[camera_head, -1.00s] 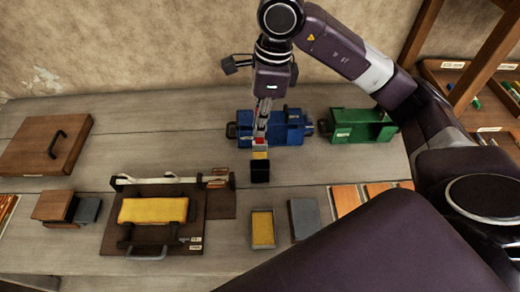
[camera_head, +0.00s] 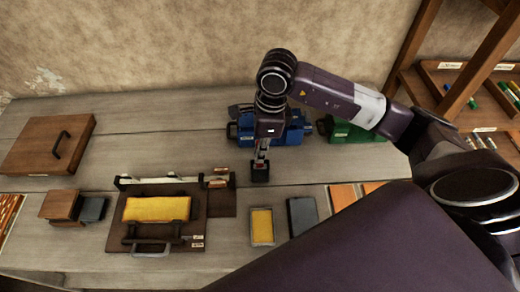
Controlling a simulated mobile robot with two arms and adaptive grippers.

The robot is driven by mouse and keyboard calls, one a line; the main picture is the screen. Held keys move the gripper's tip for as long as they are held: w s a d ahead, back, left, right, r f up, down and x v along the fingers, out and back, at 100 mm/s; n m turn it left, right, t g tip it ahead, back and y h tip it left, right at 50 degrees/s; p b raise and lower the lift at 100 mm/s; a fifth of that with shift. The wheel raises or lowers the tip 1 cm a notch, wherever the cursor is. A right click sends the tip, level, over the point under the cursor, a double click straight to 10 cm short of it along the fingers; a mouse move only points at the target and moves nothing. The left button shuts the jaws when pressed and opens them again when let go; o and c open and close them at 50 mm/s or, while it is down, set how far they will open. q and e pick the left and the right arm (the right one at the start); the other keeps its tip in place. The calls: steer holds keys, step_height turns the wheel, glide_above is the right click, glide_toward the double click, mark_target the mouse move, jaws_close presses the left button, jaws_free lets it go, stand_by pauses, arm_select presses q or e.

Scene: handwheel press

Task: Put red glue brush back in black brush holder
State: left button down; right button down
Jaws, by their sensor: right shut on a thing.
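The black brush holder (camera_head: 260,173) stands on the table near the middle, below the blue box. My right gripper (camera_head: 262,150) points straight down right above the holder. It is shut on the red glue brush (camera_head: 260,155), of which only a little red shows between the fingers. The brush's lower end is hidden, and it appears to be down inside the holder's opening. Whether it rests on the bottom cannot be told. My left gripper is not in view.
A blue toolbox (camera_head: 296,131) and a green one (camera_head: 348,132) stand behind my right arm. The press (camera_head: 150,232) with a yellow pad is to the left. A yellow-filled tray (camera_head: 262,227) and a dark grey block (camera_head: 302,216) lie in front. A wooden rack (camera_head: 455,108) stands at right.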

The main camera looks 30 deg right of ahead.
mark_target(265, 166)
steer(key=shift+f, duration=0.15)
steer(key=c, duration=2)
jaws_free()
steer(key=shift+r, duration=0.25)
steer(key=shift+w+r, duration=0.1)
steer(key=shift+r, duration=0.25)
steer(key=shift+s+d+r+b, duration=0.15)
steer(key=shift+d+r+b, duration=0.2)
steer(key=shift+r, duration=1.5)
steer(key=shift+s+d+r+b, duration=0.15)
steer(key=shift+r+b, duration=0.35)
steer(key=shift+r, duration=1.35)
steer(key=shift+s+d+r+b, duration=0.2)
steer(key=shift+r+b, duration=0.2)
steer(key=shift+r, duration=1.45)
